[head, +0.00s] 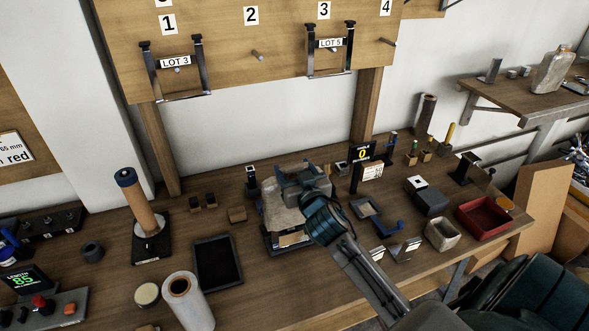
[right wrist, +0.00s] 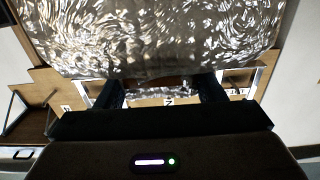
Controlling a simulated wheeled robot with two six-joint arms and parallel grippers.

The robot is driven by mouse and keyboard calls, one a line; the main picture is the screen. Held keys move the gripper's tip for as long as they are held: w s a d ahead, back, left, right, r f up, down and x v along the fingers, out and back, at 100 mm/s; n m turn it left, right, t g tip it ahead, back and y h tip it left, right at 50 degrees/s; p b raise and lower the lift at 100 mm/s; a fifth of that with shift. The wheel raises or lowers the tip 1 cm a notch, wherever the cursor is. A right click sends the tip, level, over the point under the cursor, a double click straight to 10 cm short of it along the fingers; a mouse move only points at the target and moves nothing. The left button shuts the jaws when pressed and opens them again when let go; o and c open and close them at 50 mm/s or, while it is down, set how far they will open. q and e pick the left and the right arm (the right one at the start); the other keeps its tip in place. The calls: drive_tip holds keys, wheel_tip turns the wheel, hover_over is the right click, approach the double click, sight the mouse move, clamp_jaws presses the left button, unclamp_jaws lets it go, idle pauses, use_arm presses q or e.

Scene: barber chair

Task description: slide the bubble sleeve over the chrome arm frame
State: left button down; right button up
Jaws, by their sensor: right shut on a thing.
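A clear, crinkled bubble sleeve (head: 280,208) hangs from my right gripper (head: 305,180) at the middle of the bench. In the right wrist view the sleeve (right wrist: 150,38) fills the top, and my two dark fingers (right wrist: 162,90) are at its lower edge. The right gripper is shut on the sleeve. The sleeve is over or just above a dark stand (head: 287,242); I cannot tell whether a frame is inside it. Chrome arm frames hang on the board, one labelled LOT 3 (head: 205,68) and one labelled LOT 5 (head: 311,62). My left gripper is not in view.
A red tray (head: 485,217), a white bin (head: 443,234) and small blocks are to the right. A sign post (head: 360,155) stands close behind the gripper.

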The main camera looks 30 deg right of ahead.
drive_tip(key=shift+f+b, duration=3.65)
drive_tip(key=shift+f, duration=0.85)
drive_tip(key=o, duration=1.3)
drive_tip(key=shift+s, duration=0.2)
drive_tip(key=b+v, duration=0.3)
drive_tip(key=v, duration=0.7)
drive_tip(key=shift+s+a, duration=0.15)
